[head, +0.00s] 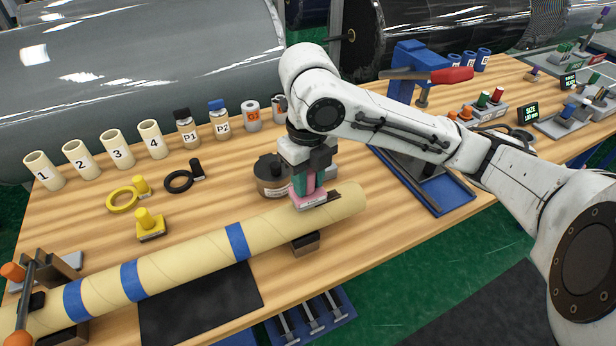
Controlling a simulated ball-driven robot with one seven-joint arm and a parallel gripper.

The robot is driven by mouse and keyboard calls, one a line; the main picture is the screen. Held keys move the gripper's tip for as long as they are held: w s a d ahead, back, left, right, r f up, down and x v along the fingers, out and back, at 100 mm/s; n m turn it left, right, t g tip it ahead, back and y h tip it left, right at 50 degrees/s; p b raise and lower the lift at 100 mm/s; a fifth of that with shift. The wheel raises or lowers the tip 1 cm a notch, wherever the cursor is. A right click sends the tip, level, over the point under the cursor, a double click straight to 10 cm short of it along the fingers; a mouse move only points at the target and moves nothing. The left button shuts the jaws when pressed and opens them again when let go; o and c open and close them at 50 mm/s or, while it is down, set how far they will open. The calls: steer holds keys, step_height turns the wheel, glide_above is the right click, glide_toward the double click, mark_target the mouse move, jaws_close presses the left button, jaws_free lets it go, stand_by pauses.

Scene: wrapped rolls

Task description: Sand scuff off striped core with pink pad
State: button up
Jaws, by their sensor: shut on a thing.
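The striped core (185,262) is a long tan tube with several blue bands, lying on supports along the front of the table. A dark scuff (334,196) shows on its top near the right end. The pink pad (309,200) has a teal and dark handle above it and sits on top of the core, just left of the scuff. My gripper (306,178) is shut on the pad's handle from above. The pad hides the core surface beneath it, so I cannot tell how much of the scuff it covers.
A dark lidded jar (272,175) stands just behind the core, near my gripper. Yellow tools (149,222), numbered tubes (116,149) and bottles (187,129) stand at the left. A blue tray (440,201) lies right of the core's end. A clamp (22,305) crosses the core's left end.

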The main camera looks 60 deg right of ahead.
mark_target(308, 171)
steer(key=shift+f+b, duration=0.85)
steer(key=shift+f, duration=0.05)
steer(key=shift+d, duration=0.1)
steer(key=shift+s+d+r+b, duration=0.1)
steer(key=shift+s+d+b, duration=0.15)
steer(key=shift+s+d, duration=0.5)
steer(key=shift+s+d+b, duration=0.25)
steer(key=shift+s+d, duration=0.2)
steer(key=shift+d, duration=0.55)
steer(key=shift+s+d+b, duration=0.45)
steer(key=shift+s+d, duration=0.15)
steer(key=shift+d, duration=0.3)
steer(key=shift+s+d+b, duration=0.4)
steer(key=shift+s+d, duration=0.2)
steer(key=shift+d, duration=0.3)
steer(key=shift+w+a+p, duration=0.15)
steer(key=shift+w+a, duration=0.45)
steer(key=shift+a, duration=0.25)
steer(key=shift+w+a+p, duration=0.15)
steer(key=shift+w+a, duration=0.4)
steer(key=shift+a, duration=0.3)
steer(key=shift+w+a, duration=0.65)
steer(key=shift+a, duration=0.35)
steer(key=shift+w+a, duration=0.6)
steer(key=shift+a, duration=0.35)
steer(key=shift+f, duration=0.2)
steer(key=shift+r, duration=0.1)
steer(key=shift+r+p, duration=2.6)
steer(key=shift+r, duration=0.4)
